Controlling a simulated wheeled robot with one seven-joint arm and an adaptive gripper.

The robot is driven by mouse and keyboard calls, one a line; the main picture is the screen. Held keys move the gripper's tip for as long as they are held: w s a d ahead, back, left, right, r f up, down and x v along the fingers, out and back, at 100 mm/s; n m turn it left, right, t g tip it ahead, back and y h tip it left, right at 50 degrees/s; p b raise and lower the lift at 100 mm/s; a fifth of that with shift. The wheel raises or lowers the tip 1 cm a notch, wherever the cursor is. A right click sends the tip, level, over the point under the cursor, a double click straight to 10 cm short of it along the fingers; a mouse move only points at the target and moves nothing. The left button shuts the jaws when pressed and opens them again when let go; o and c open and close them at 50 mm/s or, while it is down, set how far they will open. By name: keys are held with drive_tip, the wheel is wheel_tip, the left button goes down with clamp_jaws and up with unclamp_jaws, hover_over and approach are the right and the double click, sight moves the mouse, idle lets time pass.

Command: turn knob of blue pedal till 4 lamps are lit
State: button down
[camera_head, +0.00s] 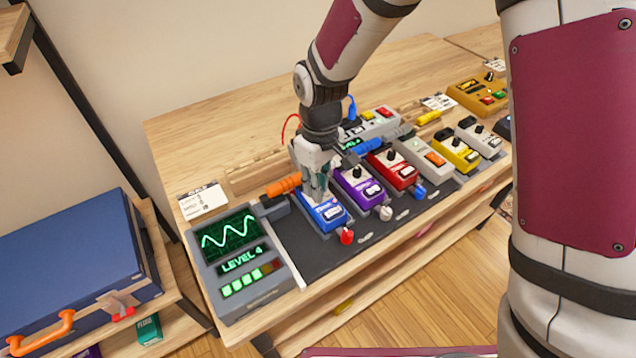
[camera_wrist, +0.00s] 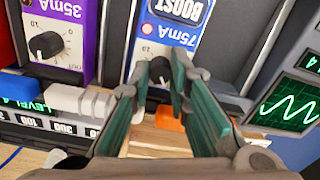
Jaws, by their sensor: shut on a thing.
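The blue pedal (camera_head: 333,214) stands at the left end of the pedal row, beside the meter. My gripper (camera_head: 319,193) reaches down over its back part and hides its knob in the head view. In the wrist view the pedal (camera_wrist: 150,46) carries a BOOST label, and its dark knob (camera_wrist: 160,70) sits between the fingertips of my gripper (camera_wrist: 159,80). The fingers are shut on the knob. The meter (camera_head: 238,262) reads LEVEL 4 above its lamp row (camera_head: 250,279). Several lamps glow green, and the rightmost one is dark red.
The purple pedal (camera_head: 358,186) stands close to the right of the blue one, then the red pedal (camera_head: 392,170) and others. A red plug (camera_head: 347,236) lies in front of the blue pedal.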

drive_tip(key=shift+m, duration=1.5)
drive_tip(key=c, duration=1.5)
unclamp_jaws()
wheel_tip(320, 180, up, 12)
drive_tip(key=shift+d, duration=0.15)
